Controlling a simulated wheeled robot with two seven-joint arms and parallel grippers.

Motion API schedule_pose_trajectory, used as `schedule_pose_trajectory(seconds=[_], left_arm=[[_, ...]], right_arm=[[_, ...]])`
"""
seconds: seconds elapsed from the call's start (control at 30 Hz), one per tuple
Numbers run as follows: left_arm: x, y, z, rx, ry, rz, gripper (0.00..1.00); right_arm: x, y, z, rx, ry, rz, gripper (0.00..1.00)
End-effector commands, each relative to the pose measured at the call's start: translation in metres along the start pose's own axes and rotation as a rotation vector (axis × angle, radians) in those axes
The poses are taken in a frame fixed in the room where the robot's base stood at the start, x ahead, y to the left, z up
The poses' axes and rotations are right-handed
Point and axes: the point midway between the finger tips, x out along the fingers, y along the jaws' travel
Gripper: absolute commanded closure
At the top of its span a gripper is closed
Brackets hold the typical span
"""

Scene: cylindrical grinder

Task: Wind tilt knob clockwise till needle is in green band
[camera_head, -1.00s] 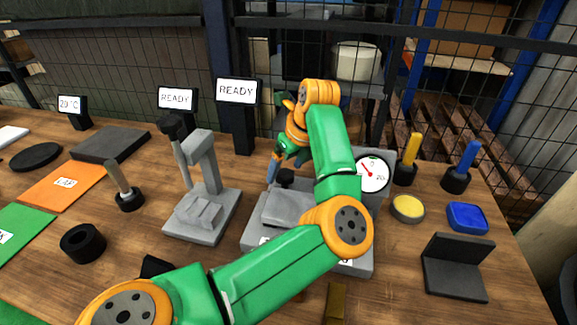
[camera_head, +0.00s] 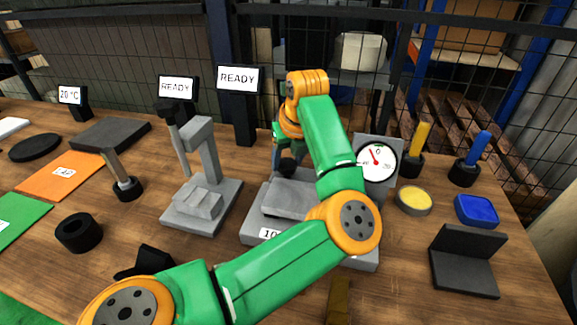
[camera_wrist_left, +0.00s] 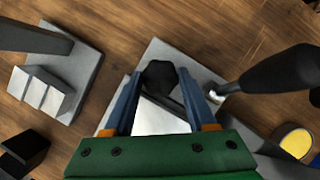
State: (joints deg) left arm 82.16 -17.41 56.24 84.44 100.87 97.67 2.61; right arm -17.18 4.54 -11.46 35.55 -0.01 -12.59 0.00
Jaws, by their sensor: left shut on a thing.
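The black tilt knob (camera_head: 286,168) stands at the back of the grey grinder fixture (camera_head: 262,232). My left gripper (camera_head: 288,158) reaches it from above and is shut on it. In the left wrist view the dark knob (camera_wrist_left: 158,76) sits between the two blue fingers of my left gripper (camera_wrist_left: 159,73). The round white gauge (camera_head: 378,166) stands at the fixture's right rear. Its red needle points up and slightly left, close to the 0 mark. The green band cannot be made out clearly. My left forearm covers part of the fixture. My right gripper is not in view.
A grey stand with a lever (camera_head: 203,190) is left of the fixture. A yellow-topped round pot (camera_head: 414,200), a blue square block (camera_head: 477,209) and a black angle plate (camera_head: 465,262) lie to the right. A black ring (camera_head: 79,233) lies at the left. A mesh fence stands behind.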

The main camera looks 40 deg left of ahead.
Motion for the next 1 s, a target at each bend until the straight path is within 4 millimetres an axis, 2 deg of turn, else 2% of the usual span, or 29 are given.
schedule_pose_trajectory(seconds=[0.03,0.1,0.4,0.43,0.53,0.83,0.93,1.0], left_arm=[[0.005,0.000,-0.002,0.036,-0.002,-0.018,0.99],[0.003,0.001,-0.001,0.083,-0.002,-0.037,0.99],[0.000,0.001,0.000,0.111,0.000,-0.045,0.99],[0.000,0.001,0.000,0.111,0.000,-0.045,0.41],[0.000,0.001,0.000,0.110,0.000,-0.045,0.14],[-0.002,0.001,0.000,0.109,-0.001,-0.045,0.14],[-0.017,0.001,0.001,0.109,-0.003,-0.048,0.14],[-0.033,0.001,0.001,0.109,-0.004,-0.049,0.14]], right_arm=[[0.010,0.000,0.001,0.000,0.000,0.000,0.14],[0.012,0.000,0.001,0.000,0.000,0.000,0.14],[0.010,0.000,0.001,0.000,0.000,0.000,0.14],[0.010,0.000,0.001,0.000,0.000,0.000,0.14],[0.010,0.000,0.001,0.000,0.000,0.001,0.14],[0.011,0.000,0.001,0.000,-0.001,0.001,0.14],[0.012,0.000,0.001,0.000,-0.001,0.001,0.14],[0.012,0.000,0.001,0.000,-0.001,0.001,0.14]])
